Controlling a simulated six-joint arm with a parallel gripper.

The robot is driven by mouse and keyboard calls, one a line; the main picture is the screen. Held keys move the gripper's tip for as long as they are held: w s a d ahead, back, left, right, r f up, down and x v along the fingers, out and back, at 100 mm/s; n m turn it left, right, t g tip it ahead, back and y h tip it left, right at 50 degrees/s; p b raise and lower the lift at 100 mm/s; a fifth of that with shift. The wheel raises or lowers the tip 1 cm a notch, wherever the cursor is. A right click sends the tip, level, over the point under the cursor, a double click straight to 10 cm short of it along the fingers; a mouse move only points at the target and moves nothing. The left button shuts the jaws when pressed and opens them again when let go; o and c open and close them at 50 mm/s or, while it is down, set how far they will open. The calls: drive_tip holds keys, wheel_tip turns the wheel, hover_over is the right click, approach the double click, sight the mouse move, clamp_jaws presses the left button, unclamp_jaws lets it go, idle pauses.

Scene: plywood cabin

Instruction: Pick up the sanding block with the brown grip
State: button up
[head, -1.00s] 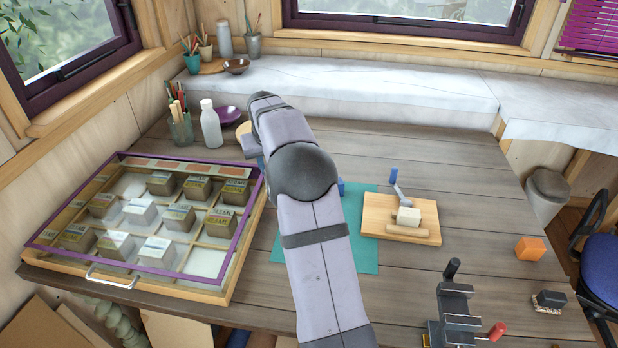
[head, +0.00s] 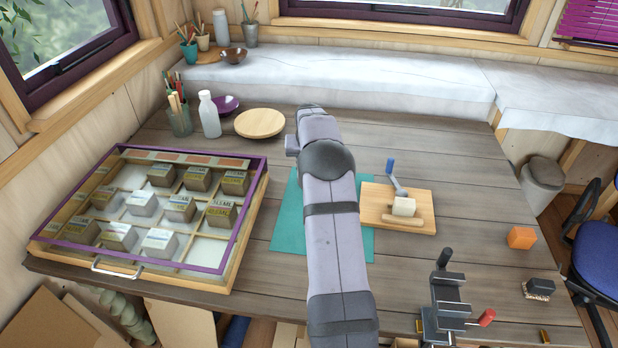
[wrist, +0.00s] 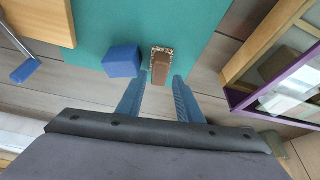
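The sanding block with the brown grip (wrist: 161,66) lies on the teal mat (wrist: 195,25) in the wrist view, with a speckled, gritty rim showing around its grip. My gripper (wrist: 161,78) is open and empty. Its two blue fingers point at the block, with the tips left and right of its near end in the picture; I cannot tell their height above it. In the head view my arm hides the block, and the mat (head: 287,225) shows on both sides of the arm. A second sanding block with a black grip (head: 541,286) stands at the table's right.
A blue cube (wrist: 122,61) sits close left of the block in the wrist view. A wooden board with a blue-handled crank (head: 375,217) is right of the mat, the purple-framed display case (head: 190,270) left. A clamp (head: 445,305) and orange cube (head: 522,238) are farther right.

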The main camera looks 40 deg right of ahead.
drive_tip(key=shift+p+x, duration=1.15)
drive_tip(key=shift+x, duration=1.45)
drive_tip(key=shift+r, duration=0.1)
clamp_jaws()
